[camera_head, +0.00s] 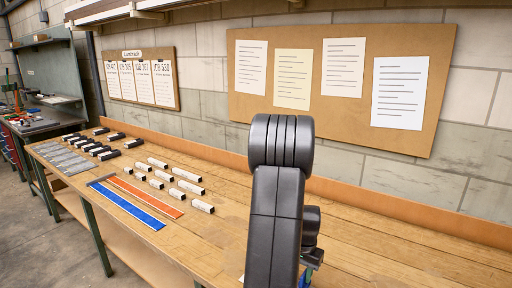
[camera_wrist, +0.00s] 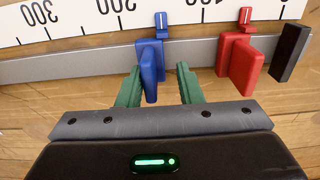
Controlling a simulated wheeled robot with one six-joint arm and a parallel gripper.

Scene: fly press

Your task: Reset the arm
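In the wrist view my gripper (camera_wrist: 159,68) has two green fingers spread apart. A blue slider block (camera_wrist: 151,62) with a blue pointer tab stands between the fingertips. The left finger is close to the block, and I cannot tell whether it touches; a gap shows on the right. A red slider block (camera_wrist: 240,62) with a similar tab sits to the right on the same grey rail (camera_wrist: 90,50). In the head view my dark arm (camera_head: 276,200) stands in front of the bench and hides most of the gripper.
A white numbered scale (camera_wrist: 70,22) runs behind the rail. A black block (camera_wrist: 290,52) stands right of the red slider. The wooden bench (camera_head: 380,240) holds small labelled blocks (camera_head: 190,187), a blue strip (camera_head: 128,206) and an orange strip (camera_head: 147,197). Paper sheets hang on boards (camera_head: 296,111).

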